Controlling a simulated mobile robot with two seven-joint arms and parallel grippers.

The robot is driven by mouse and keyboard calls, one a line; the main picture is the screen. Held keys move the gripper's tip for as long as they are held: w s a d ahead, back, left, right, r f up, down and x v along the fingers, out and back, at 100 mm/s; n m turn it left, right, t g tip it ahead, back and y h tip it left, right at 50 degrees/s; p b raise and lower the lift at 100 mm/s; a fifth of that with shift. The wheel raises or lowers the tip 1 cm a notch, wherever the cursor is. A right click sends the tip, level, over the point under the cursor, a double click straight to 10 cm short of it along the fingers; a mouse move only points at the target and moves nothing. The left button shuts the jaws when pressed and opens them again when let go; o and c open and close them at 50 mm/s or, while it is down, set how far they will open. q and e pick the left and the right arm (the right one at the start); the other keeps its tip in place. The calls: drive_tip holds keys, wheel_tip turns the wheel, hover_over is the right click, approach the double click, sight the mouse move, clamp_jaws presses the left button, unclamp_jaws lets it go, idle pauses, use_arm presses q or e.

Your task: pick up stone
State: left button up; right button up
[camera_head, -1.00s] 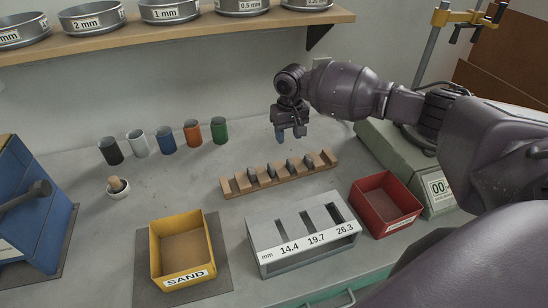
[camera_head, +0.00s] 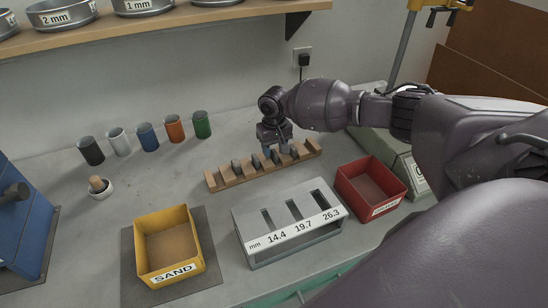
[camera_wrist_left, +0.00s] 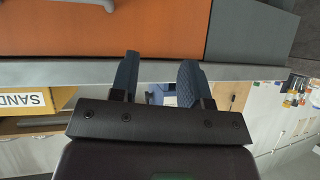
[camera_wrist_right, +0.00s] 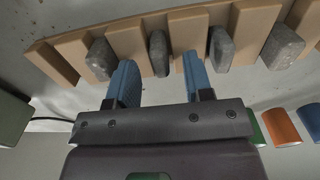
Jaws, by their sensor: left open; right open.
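Several grey stones stand in slots of a wooden rack (camera_head: 226,180) on the bench. In the right wrist view they are an angular stone (camera_wrist_right: 101,58), a thin dark stone (camera_wrist_right: 159,53), another stone (camera_wrist_right: 221,48) and a rounder one (camera_wrist_right: 282,46). My right gripper (camera_head: 277,150) is open at the rack's back edge and hides part of it. In the right wrist view its blue fingertips (camera_wrist_right: 160,68) lie to either side of the thin stone, with nothing visibly gripped. My left gripper (camera_wrist_left: 157,72) is open and empty, seen only in its wrist view.
In front of the rack stand a grey slotted gauge (camera_head: 290,237), a yellow SAND bin (camera_head: 145,245) and a red bin (camera_head: 348,185). Several coloured cups (camera_head: 148,138) and a small mortar (camera_head: 99,190) stand to the left. A shelf (camera_head: 190,25) with sieves hangs above.

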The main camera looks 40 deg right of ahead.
drive_tip(key=shift+f, duration=0.65)
drive_tip(key=shift+c, duration=0.2)
clamp_jaws()
drive_tip(key=shift+r, duration=0.1)
